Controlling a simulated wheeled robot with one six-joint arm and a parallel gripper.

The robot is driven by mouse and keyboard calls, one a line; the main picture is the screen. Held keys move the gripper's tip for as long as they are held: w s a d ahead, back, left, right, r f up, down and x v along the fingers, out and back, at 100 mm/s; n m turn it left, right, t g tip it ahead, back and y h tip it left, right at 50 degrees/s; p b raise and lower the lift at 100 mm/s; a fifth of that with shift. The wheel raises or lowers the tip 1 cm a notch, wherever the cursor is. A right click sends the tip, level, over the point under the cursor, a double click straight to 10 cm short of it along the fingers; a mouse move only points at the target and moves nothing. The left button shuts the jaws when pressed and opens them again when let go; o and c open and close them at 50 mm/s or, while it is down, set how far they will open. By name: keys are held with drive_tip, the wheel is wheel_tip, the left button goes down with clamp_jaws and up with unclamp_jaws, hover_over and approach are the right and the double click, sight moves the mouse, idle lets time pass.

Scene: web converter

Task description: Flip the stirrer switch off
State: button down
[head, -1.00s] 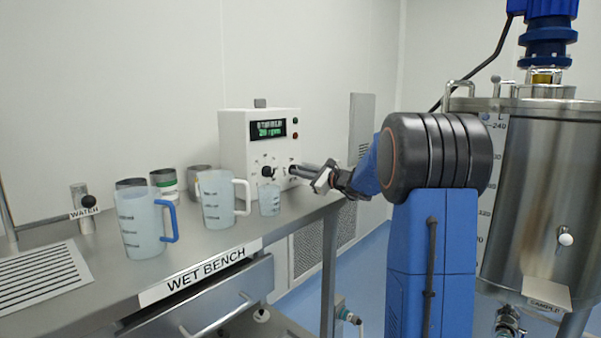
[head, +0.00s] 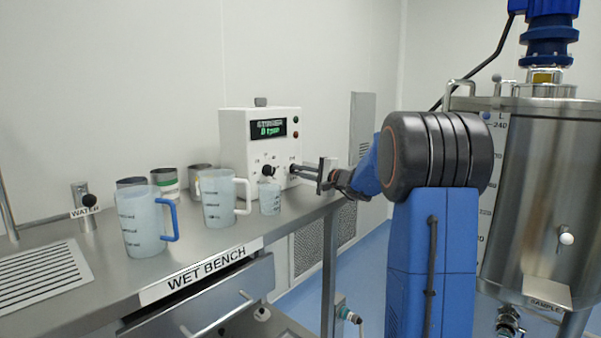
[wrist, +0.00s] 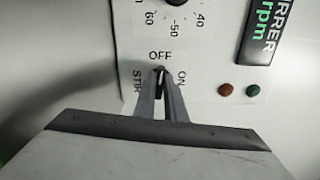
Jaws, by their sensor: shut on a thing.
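The stirrer control box (head: 241,148) is a white unit at the back of the bench. Its green display (head: 270,129) reads 0 rpm. My gripper (head: 293,167) reaches in from the right to the box's front panel. In the wrist view my gripper (wrist: 161,76) has its two narrow fingers close together on the small dark stirrer switch (wrist: 160,71), just below the OFF label, with ON to the right and STIR to the left. The fingers hide most of the switch. In the head view the switch is too small to tell.
A black knob (head: 268,171) sits left of my fingers. A small beaker (head: 270,198) stands close below them, beside a white-handled jug (head: 218,198) and a blue-handled jug (head: 140,225). Steel cups stand behind. The bench's front edge is clear.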

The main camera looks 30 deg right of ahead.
drive_tip(key=shift+f+n, duration=0.15)
drive_tip(key=shift+n, duration=0.45)
drive_tip(key=c, duration=1.8)
unclamp_jaws()
drive_tip(key=shift+s, duration=0.1)
drive_tip(key=v, duration=1.7)
drive_tip(key=shift+s, duration=0.1)
